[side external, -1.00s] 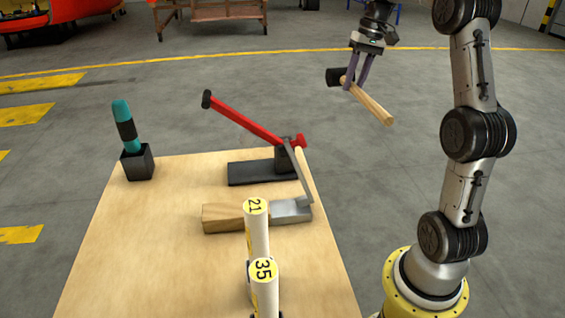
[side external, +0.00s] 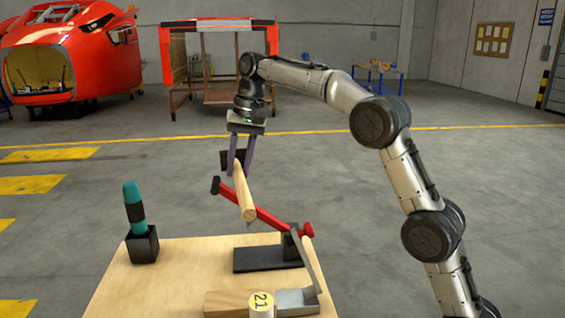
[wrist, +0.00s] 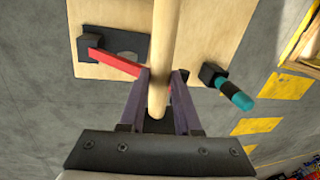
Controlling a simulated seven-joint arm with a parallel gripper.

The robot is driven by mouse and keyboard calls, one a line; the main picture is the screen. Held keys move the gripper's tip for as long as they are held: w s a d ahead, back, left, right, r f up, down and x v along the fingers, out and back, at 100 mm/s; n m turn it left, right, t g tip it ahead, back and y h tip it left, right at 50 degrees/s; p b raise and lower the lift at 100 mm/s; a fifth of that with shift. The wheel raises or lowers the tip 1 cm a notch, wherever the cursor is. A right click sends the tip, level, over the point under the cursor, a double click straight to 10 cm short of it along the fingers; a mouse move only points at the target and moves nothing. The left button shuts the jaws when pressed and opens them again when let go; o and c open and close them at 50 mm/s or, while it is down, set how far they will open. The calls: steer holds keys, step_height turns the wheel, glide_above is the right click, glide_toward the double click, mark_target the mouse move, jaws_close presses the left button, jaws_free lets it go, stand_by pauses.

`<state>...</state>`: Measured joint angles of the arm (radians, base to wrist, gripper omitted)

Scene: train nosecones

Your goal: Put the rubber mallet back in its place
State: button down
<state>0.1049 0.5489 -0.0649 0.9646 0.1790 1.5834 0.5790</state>
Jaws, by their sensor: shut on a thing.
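The rubber mallet has a black head and a pale wooden handle (side external: 243,196). My gripper (side external: 237,168) is shut on it near the head and holds it in the air, high over the far part of the wooden table (side external: 195,262). The handle slopes down toward the camera and passes in front of the red lever in the side view. In the wrist view the handle (wrist: 163,35) stretches up the picture from between the fingers (wrist: 161,76); the dark head is partly hidden by the gripper. I cannot make out a marked place for the mallet.
A red lever (side external: 272,218) on a black base (side external: 262,258) rises from the table. A teal-handled tool (side external: 134,204) stands in a black holder (side external: 142,244) at the left. A wooden block (side external: 230,303) and a post marked 21 (side external: 261,303) are in front.

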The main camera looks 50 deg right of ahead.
steer(key=w+a+f+n, duration=0.1)
steer(key=a+f, duration=0.1)
steer(key=a, duration=1)
steer(key=w+a+f, duration=0.1)
steer(key=a+f, duration=0.1)
steer(key=a, duration=0.9)
steer(key=s+a+f, duration=0.2)
steer(key=a+f, duration=0.1)
steer(key=a, duration=0.4)
steer(key=s+a+f+n, duration=0.1)
steer(key=s+a+f, duration=0.1)
steer(key=a, duration=0.5)
steer(key=s+a+f, duration=0.2)
steer(key=a+f, duration=0.1)
steer(key=a, duration=0.4)
steer(key=shift+s+a+f+n, duration=0.15)
steer(key=shift+f+n, duration=0.15)
steer(key=shift+s+d+f+x, duration=0.1)
steer(key=shift+s+d+x, duration=0.25)
steer(key=shift+x, duration=1.8)
steer(key=shift+s+d+f+x, duration=0.15)
steer(key=shift+d+x, duration=0.25)
steer(key=shift+x, duration=1.8)
steer(key=shift+s+d+f+x, duration=0.1)
steer(key=shift+s+d+x, duration=0.25)
steer(key=shift+x, duration=1.8)
